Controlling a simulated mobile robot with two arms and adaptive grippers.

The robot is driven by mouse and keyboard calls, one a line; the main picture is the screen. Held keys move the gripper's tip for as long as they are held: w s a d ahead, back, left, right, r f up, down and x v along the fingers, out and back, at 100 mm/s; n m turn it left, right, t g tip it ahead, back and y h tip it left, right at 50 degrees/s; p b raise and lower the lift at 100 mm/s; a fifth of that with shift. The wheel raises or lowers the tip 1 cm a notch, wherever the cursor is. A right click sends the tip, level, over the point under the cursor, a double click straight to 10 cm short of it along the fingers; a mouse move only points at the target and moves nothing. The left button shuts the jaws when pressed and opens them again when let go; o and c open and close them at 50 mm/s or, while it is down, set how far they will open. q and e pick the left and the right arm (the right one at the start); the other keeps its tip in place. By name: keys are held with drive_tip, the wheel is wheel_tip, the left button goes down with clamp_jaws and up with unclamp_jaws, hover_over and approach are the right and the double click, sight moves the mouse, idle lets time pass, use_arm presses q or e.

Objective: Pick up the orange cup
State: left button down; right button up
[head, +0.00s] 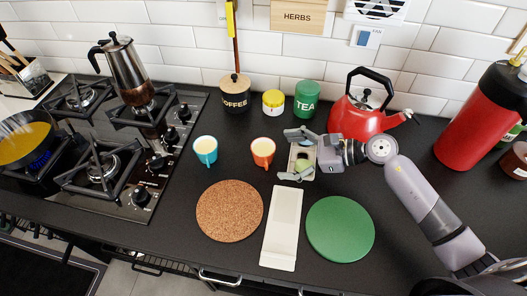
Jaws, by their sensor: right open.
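The orange cup (263,152) stands upright on the dark counter, with a pale filling or inside showing at its top. My right gripper (292,156) is just to the right of the cup, with its jaws open toward it. The fingers look apart from the cup, though the gap is small. A small pale green thing shows between the gripper's parts and is partly hidden. My left gripper is not in view.
A teal cup (206,150) stands left of the orange cup. Behind are a coffee jar (235,97), yellow jar (273,102), green tea jar (306,99) and red kettle (357,118). A cork mat (230,211), white tray (282,228) and green mat (340,229) lie in front. The hob (125,206) is left.

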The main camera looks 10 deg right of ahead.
sight(265, 157)
drive_tip(key=shift+w+a+f, duration=0.2)
drive_tip(key=shift+w+a, duration=0.1)
drive_tip(key=shift+a, duration=0.35)
drive_tip(key=p+x, duration=0.1)
drive_tip(key=x, duration=0.4)
drive_tip(key=shift+f+p, duration=0.25)
drive_tip(key=shift+p, duration=0.05)
drive_tip(key=shift+f, duration=0.1)
drive_tip(key=shift+c, duration=0.3)
